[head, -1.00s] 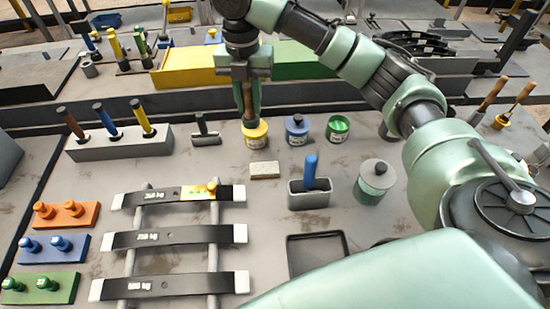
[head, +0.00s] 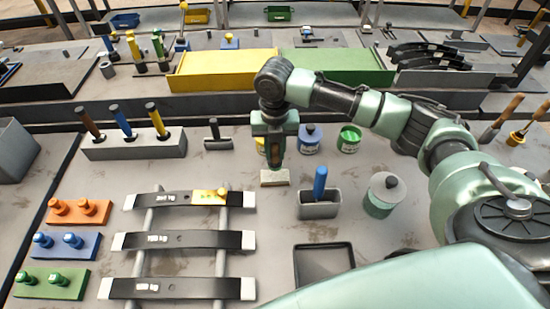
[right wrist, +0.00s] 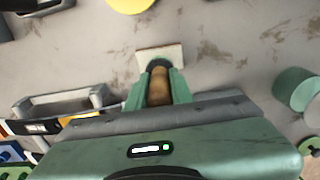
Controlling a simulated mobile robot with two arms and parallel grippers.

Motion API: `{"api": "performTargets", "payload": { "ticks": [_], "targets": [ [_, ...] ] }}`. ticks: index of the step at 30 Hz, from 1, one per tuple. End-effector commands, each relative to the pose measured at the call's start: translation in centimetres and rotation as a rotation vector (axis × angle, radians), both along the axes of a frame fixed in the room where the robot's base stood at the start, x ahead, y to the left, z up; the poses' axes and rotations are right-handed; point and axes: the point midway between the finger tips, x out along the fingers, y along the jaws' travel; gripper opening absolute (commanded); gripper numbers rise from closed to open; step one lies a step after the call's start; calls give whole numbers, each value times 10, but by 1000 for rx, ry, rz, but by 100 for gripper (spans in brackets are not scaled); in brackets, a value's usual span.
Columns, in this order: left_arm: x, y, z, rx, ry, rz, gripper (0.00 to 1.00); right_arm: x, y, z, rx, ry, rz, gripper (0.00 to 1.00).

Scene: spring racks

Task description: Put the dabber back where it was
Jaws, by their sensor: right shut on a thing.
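My right gripper (head: 275,165) is over the small beige pad (head: 276,182), close above it. It is shut on the dabber, whose brown wooden handle (right wrist: 160,86) shows between the fingers in the right wrist view. The dabber's lower end is a dark tip at the pad's near edge; I cannot tell if it touches. The pad also shows in the right wrist view (right wrist: 147,55). Behind the gripper stands the yellow pot, mostly hidden; its yellow top shows in the right wrist view (right wrist: 130,4). The blue pot (head: 310,140) and green pot (head: 349,140) stand to its right. My left gripper is out of view.
A grey box with a blue-handled tool (head: 319,209) and a green canister (head: 381,197) stand right of the pad. A rack of leaf springs (head: 180,241) lies in front left. A grey block with several handled tools (head: 135,149) is behind it. An empty black tray (head: 324,262) lies in front.

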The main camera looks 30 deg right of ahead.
Motion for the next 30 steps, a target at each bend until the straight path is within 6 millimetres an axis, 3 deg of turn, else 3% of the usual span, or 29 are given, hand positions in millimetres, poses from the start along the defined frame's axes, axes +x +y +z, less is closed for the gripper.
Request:
{"api": "performTargets", "payload": {
  "ticks": [10, 22, 23, 24, 25, 30],
  "targets": [
    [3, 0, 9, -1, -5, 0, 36, -1, 0, -42, 0, 1, 0, 0],
    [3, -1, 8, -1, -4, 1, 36, 0, 0, -48, 0, 0, 0, 0],
    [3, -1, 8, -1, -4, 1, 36, 0, 0, -48, 0, 0, 0, 27],
    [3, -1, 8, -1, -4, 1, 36, 0, 0, -47, 0, 0, 0, 39],
    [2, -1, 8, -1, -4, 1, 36, 0, 0, -47, 0, 0, 0, 44],
    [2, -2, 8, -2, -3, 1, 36, 0, 0, -47, 0, 0, 0, 44]
  ]
}}
